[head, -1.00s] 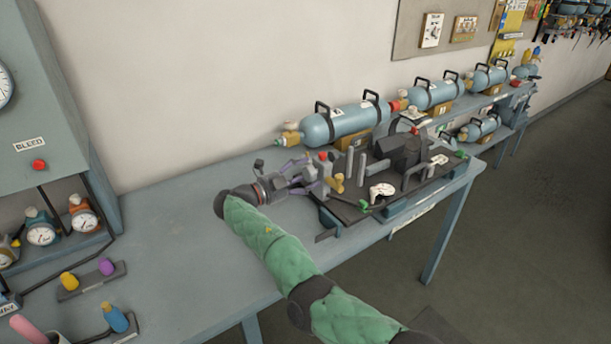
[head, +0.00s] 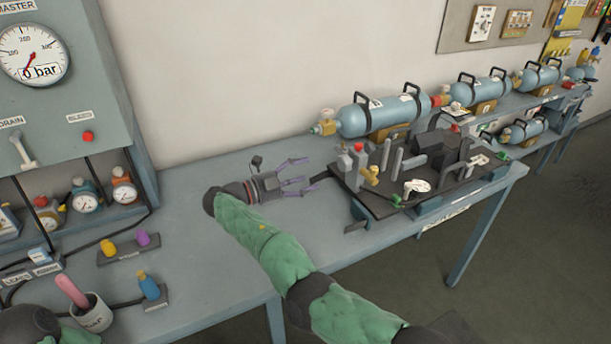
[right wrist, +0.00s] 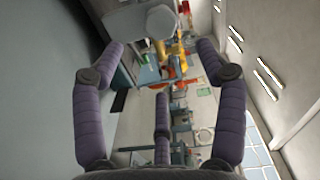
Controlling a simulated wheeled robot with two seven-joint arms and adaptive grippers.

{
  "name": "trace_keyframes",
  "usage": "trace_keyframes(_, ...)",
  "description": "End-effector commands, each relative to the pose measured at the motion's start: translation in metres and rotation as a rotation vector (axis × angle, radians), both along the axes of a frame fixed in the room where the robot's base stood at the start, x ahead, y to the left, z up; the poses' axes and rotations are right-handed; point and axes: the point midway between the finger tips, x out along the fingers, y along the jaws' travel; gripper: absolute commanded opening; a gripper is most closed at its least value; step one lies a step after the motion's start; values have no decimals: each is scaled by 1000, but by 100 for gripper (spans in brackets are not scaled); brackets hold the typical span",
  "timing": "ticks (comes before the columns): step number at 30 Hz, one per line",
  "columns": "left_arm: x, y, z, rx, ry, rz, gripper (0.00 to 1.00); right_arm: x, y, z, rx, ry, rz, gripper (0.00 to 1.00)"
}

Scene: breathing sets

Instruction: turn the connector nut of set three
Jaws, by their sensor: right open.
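A breathing set on a black board (head: 362,205) lies at the right end of the bench. Its near left end has a grey block (head: 345,163) with a red cap (head: 359,147) and a yellow fitting (head: 372,175). I cannot single out the connector nut or read a set number. My right gripper (head: 302,178) is open and empty, to the left of this end and apart from it, with its fingers pointing at it. In the right wrist view a grey faceted part (right wrist: 162,22) and yellow fitting (right wrist: 178,48) show beyond the spread fingers. My left gripper is not visible.
A blue cylinder (head: 382,117) lies behind the board, with more cylinders further right. The gauge cabinet (head: 85,100) stands at left. Small coloured pegs (head: 142,239) and a cup (head: 92,312) stand at front left. The bench (head: 185,190) left of my right gripper is clear.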

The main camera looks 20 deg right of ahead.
Motion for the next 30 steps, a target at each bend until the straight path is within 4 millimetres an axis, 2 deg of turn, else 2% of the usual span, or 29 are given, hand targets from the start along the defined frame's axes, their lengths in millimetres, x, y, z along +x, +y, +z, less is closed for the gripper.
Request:
trace_keyframes(5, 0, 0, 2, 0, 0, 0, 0, 1, 0, 0, -2, 24, 0, 73)
trace_keyframes(10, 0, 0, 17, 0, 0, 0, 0, 6, 0, 3, -22, 251, 1, 73)
trace_keyframes(21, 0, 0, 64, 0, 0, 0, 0, 21, 0, 4, -97, 1169, 3, 73)
trace_keyframes(30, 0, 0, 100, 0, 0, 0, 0, 25, -2, 3, -157, 1925, 3, 73)
